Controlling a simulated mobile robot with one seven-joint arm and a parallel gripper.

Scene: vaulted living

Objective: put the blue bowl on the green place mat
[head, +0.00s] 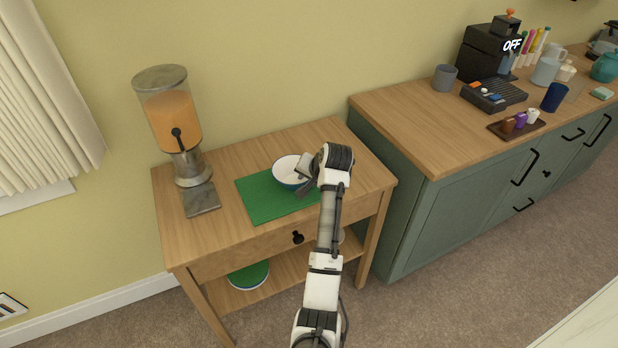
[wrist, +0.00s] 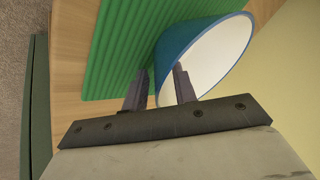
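The blue bowl (head: 289,171), blue outside and white inside, is at the back right part of the green place mat (head: 262,205) on the small wooden table. It seems to rest on the mat. My gripper (head: 305,182) is at the bowl's right side in the head view, where its fingers are hard to make out. In the wrist view, the fingers of my gripper (wrist: 161,80) stand apart. One is over the bowl's white inside, the other outside its blue wall (wrist: 168,50), by the ribbed mat (wrist: 118,50). I see no clear grip on the wall.
A drink dispenser (head: 172,120) with orange liquid stands on the table's left. A green cabinet (head: 420,215) with a wooden top adjoins on the right, holding a black machine, cups and a tray. The table's front left (head: 200,240) is clear.

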